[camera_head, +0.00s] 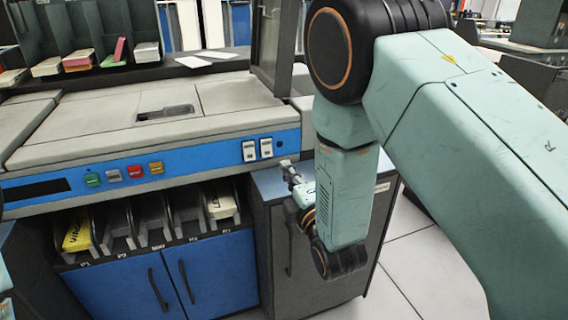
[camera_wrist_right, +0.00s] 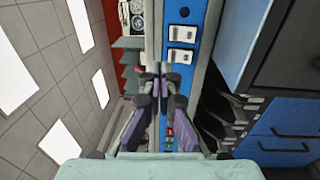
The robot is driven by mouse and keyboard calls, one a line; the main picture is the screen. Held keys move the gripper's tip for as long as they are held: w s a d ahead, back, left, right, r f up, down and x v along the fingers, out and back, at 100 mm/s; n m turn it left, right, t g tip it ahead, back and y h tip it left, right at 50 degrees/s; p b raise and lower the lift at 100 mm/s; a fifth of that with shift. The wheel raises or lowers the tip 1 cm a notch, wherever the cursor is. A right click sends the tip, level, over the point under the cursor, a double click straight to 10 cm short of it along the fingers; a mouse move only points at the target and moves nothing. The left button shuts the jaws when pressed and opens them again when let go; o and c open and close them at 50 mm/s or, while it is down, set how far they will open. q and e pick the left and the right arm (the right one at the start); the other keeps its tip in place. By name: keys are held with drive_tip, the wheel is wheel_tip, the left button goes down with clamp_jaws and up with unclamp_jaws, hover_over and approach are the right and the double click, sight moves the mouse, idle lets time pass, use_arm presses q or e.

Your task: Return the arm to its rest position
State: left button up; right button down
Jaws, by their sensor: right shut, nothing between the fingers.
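My right arm (camera_head: 345,195) comes in from the right in the head view, its forearm hanging down in front of the cabinet at the machine's right end. My right gripper (camera_head: 287,168) is small there, partly hidden behind the wrist, and points up and left near the machine's front edge. In the right wrist view the gripper (camera_wrist_right: 156,68) has its fingertips together with nothing between them. It appears apart from the machine's blue panel (camera_head: 200,155). My left gripper is not in view.
The grey card machine (camera_head: 90,125) has coloured buttons and two white switches (camera_head: 257,150). A grey cabinet (camera_head: 330,290) stands close to my right forearm. Tiled floor (camera_head: 415,265) is clear at right.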

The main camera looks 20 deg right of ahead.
drive_tip(key=shift+s+d, duration=0.1)
drive_tip(key=shift+s, duration=0.05)
idle(0.3)
drive_tip(key=s+d+f+m+g, duration=0.1)
drive_tip(key=s+f+m+g, duration=0.45)
drive_tip(key=f, duration=0.35)
drive_tip(key=s+d+f+m+g, duration=0.1)
drive_tip(key=s+f+m+g, duration=0.3)
drive_tip(key=s+f+m, duration=0.4)
drive_tip(key=s+f+m+g, duration=0.2)
drive_tip(key=s+f+g, duration=0.2)
drive_tip(key=s, duration=0.8)
drive_tip(key=s+d+f+m+g, duration=0.1)
drive_tip(key=s+f+m+g, duration=0.2)
drive_tip(key=s, duration=1)
wheel_tip(320, 180, down, 5)
drive_tip(key=shift+s+d+r+g+h, duration=0.2)
drive_tip(key=shift+d+g+h, duration=0.1)
drive_tip(key=shift+g, duration=0.85)
